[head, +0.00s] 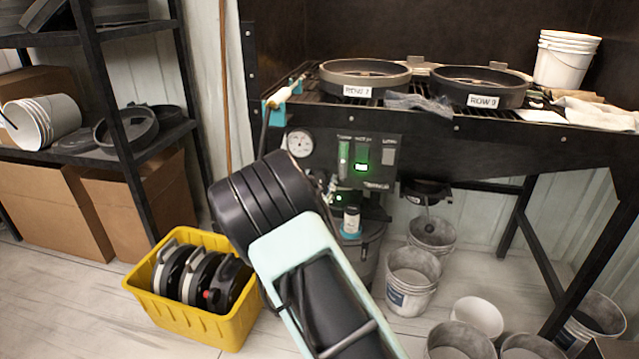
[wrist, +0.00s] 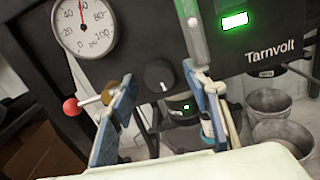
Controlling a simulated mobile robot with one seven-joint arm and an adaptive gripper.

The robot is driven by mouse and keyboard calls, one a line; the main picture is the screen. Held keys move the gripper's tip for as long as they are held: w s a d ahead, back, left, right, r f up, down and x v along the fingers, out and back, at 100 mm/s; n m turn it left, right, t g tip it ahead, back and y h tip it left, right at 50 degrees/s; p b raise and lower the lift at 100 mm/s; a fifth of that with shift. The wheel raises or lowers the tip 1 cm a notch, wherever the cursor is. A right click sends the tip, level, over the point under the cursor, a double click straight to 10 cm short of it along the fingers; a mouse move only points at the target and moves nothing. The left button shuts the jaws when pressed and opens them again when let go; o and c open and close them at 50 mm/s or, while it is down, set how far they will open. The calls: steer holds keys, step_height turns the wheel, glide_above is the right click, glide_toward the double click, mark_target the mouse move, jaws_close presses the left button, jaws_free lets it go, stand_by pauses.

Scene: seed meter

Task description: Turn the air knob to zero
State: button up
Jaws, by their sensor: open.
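The black air knob (wrist: 159,75) sits on the dark panel in the wrist view, with a small pale mark near its lower edge. My gripper (wrist: 159,82) is open, with one blue finger to the left of the knob and one to the right. The fingers look apart from the knob; their distance from the panel is hard to judge. The round gauge (wrist: 84,27) at upper left has a red needle pointing nearly straight up.
A red-balled lever (wrist: 72,106) stands close by my left finger. A lit green display (wrist: 234,21) is at upper right. Two round pans (head: 365,78) rest on the bench top. Buckets (head: 411,280) stand under it, and a yellow crate (head: 190,310) is on the floor.

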steer(key=shift+w, duration=0.25)
steer(key=c, duration=1.1)
steer(key=shift+c, duration=0.2)
